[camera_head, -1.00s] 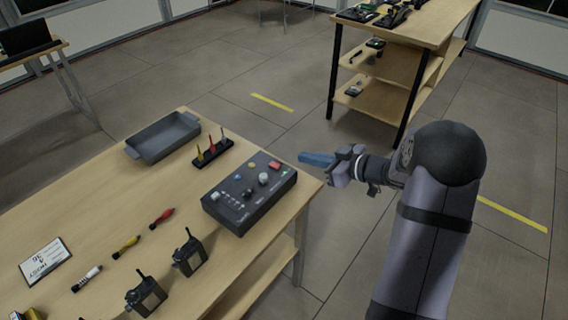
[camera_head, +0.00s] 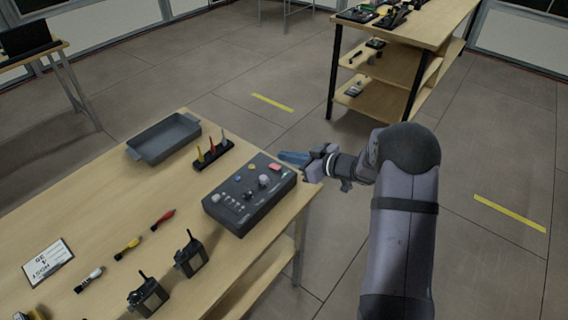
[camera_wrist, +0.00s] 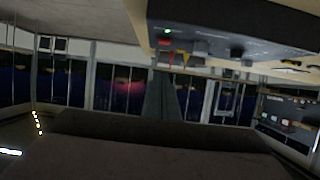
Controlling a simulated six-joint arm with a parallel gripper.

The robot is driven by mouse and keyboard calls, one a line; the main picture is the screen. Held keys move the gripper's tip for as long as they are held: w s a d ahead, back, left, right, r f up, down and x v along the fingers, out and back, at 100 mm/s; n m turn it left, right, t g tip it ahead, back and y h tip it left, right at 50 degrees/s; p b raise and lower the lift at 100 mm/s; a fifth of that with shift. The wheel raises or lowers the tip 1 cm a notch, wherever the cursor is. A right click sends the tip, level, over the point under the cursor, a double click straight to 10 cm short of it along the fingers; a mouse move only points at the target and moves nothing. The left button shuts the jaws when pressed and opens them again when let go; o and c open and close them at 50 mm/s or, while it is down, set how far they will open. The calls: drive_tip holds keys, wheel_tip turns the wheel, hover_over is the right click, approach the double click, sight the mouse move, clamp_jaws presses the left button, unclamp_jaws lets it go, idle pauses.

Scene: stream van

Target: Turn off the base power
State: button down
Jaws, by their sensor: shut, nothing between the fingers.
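A dark control box (camera_head: 240,210) sits at the right end of the wooden table. Its top carries a red button (camera_head: 275,167), a blue and a yellow button, pale knobs and several small sliders. In the wrist view the box appears upside down (camera_wrist: 230,42), with a lit green light (camera_wrist: 168,31) beside the red part (camera_wrist: 165,42). No label is legible. My gripper (camera_head: 283,156) has blue fingers, shut and empty, just beyond the red-button corner of the box. I cannot tell whether the fingertips touch the box.
A grey tray (camera_head: 128,152) and a rack of coloured pens (camera_head: 213,155) stand behind the box on the wooden table (camera_head: 90,205). A shelf table (camera_head: 420,30) stands at back right.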

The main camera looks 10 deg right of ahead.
sight(285, 173)
drive_tip(key=f, duration=0.1)
drive_tip(key=w+a+f, duration=0.1)
drive_tip(key=shift+w+a+f+p, duration=0.2)
drive_tip(key=shift+f+p, duration=0.15)
drive_tip(key=shift+f, duration=0.05)
drive_tip(key=shift+s+d+f, duration=0.1)
drive_tip(key=shift+d+f, duration=0.05)
drive_tip(key=shift+f, duration=0.8)
drive_tip(key=shift+s+f, duration=0.1)
drive_tip(key=shift+f, duration=0.3)
drive_tip(key=shift+r, duration=0.1)
drive_tip(key=shift+r+p, duration=0.75)
